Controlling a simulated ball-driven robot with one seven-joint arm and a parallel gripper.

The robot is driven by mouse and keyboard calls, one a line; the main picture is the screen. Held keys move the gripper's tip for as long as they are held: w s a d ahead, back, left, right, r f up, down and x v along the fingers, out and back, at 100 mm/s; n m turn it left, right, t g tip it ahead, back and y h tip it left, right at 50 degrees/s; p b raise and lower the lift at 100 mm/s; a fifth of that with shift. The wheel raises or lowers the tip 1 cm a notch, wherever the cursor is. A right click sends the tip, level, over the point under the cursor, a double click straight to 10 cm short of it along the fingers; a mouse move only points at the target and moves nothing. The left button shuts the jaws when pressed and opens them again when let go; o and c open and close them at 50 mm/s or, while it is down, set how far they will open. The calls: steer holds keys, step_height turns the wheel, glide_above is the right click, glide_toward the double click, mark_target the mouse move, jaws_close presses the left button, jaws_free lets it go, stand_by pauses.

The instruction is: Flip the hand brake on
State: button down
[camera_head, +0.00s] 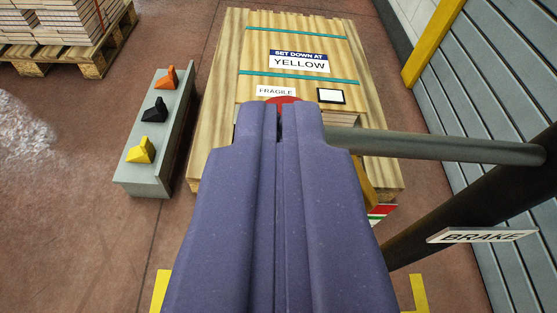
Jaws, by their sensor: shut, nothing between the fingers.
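My gripper (279,112) has purple fingers and fills the lower middle of the view. Its fingers are together with nothing between them. A dark post (480,205) stands at the right, with a white sign reading BRAKE (482,235) on it. A grey bar (440,147) runs left from the post and passes out of sight behind my fingertips. A red round part (284,99) shows just beyond the fingertips, mostly hidden by them. I cannot tell whether my fingers touch the bar or the red part.
A wooden crate (225,75) labelled SET DOWN AT YELLOW lies ahead, below my gripper. A grey bench (150,172) with orange, black and yellow wedges stands left. A pallet of stacked boards (98,60) is far left. A grey slatted wall (470,75) and yellow post (433,42) bound the right.

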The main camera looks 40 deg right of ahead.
step_height(320, 180, down, 6)
steer(key=n+h, duration=0.1)
steer(key=n, duration=0.1)
steer(key=shift+f+n+g+b, duration=0.15)
steer(key=shift+n+g+b, duration=0.25)
steer(key=shift+b, duration=0.05)
steer(key=shift+s+d, duration=0.1)
stand_by(0.4)
